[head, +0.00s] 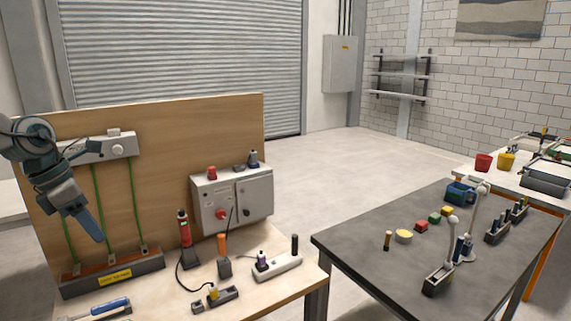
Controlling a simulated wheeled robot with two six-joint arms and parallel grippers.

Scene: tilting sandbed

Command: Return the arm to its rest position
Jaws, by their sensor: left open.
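My left arm comes in from the left edge in the head view. Its left gripper (84,222) points down in front of the wooden back panel (200,130) and the green cords (101,200). It is open, with nothing seen between its fingers, and it appears above the workbench, apart from the things on it. My right gripper is not in view.
The wooden bench (270,293) bears a grey control box (233,197), a screwdriver (108,307), a dark trough (112,275) with a yellow label, and several small tools. A dark table (350,248) with blocks and stands is at right. Open floor (330,180) lies behind.

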